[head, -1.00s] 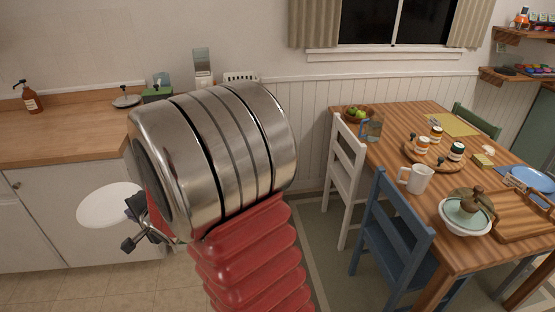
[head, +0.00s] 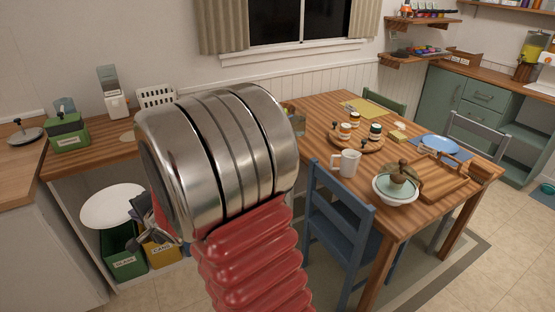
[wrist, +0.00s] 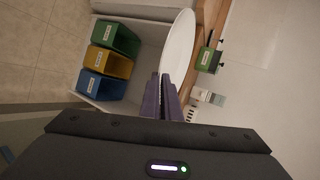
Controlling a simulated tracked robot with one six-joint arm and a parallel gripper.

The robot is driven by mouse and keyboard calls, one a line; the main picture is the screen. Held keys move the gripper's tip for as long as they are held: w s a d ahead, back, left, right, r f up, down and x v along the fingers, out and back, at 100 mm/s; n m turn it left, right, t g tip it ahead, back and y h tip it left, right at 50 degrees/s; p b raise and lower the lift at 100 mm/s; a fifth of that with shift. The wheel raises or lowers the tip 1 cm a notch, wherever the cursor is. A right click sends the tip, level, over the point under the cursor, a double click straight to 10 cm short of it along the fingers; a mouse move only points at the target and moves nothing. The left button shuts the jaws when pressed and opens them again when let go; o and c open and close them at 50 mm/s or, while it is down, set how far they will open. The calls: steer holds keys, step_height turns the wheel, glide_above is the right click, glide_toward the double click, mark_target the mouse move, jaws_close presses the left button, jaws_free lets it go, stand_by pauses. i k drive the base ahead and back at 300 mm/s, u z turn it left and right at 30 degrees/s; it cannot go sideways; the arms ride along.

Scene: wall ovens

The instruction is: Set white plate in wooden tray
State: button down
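The white plate (head: 112,206) is held out to the left of my arm in the head view, clear of the counter. It also fills the upper middle of the wrist view (wrist: 178,45). My gripper (head: 137,204), partly hidden behind my arm in the head view, is shut on the plate's edge. Its dark fingers (wrist: 163,92) pinch the rim in the wrist view. The wooden tray (head: 442,183) lies on the right part of the dining table, with raised handles and a visible bare surface.
A white mug (head: 346,163) and a round board (head: 357,146) with jars are further left. A blue chair (head: 337,220) stands before the table. Labelled bins (head: 123,256) sit below the plate.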

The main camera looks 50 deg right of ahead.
mark_target(429, 178)
steer(key=u, duration=0.8)
steer(key=i, duration=0.15)
steer(key=z, duration=2.2)
steer(key=i, duration=0.65)
steer(key=z, duration=0.2)
steer(key=i, duration=1.1)
steer(key=z, duration=0.15)
